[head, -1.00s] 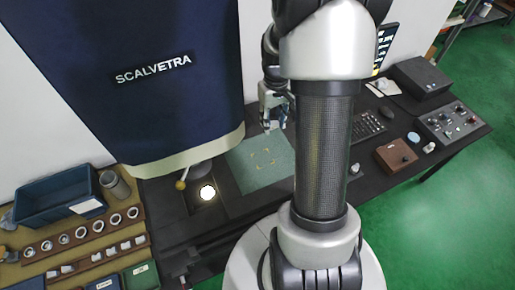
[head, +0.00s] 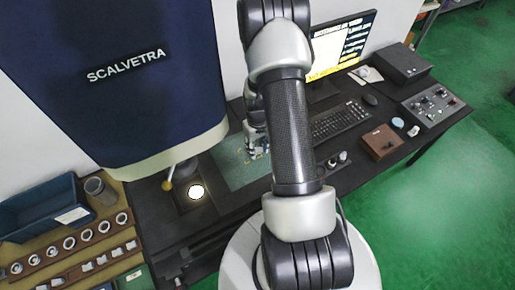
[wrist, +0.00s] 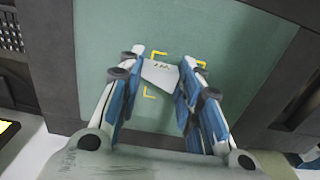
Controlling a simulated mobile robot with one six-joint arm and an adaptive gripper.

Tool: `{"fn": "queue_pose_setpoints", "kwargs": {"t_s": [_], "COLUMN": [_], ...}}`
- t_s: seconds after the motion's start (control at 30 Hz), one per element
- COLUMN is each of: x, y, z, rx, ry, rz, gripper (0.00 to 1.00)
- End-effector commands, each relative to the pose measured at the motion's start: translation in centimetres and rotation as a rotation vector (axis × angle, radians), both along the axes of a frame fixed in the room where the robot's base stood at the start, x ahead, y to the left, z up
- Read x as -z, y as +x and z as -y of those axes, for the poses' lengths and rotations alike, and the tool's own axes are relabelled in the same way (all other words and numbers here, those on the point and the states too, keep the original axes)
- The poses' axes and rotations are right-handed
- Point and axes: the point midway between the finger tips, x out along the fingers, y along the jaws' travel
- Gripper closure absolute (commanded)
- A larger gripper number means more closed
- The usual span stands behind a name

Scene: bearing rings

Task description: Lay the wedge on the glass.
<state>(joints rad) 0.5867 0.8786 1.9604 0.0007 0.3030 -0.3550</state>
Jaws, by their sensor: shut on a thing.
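In the head view, my gripper (head: 257,147) is low over the mat (head: 232,162), and the wedge cannot be made out. The glass, seen as a bright round lit disc (head: 196,192), lies left of the mat under the blue SCALVETRA machine (head: 130,75). Nothing shows on it.
A yellow-tipped knob (head: 168,185) stands beside the glass under the machine. Racks of rings (head: 68,243) and a blue bin (head: 42,207) are at left. A keyboard (head: 338,121), monitor (head: 340,45), brown box (head: 381,142) and control box (head: 436,105) are at right.

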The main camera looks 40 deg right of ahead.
Motion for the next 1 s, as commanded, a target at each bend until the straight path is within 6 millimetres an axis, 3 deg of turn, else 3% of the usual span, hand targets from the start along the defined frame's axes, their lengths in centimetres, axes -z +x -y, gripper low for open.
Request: {"fn": "queue_pose_setpoints", "kwargs": {"t_s": [0.1, 0.43, 0.47, 0.77, 1.0], "x": [1.05, 1.41, 1.43, 1.29, 1.28], "y": [0.03, 0.03, 0.02, 0.01, 0.01], "z": [0.02, 0.02, 0.01, 0.01, 0.01], "rx": [0.0, 0.0, 0.0, 0.0, 0.0], "ry": [0.0, 0.0, 0.0, 0.0, 0.0], "rz": [0.0, 0.001, 0.0, 0.0, 0.0], "gripper": [0.94, 0.94, 0.67, 0.47, 0.47]}}
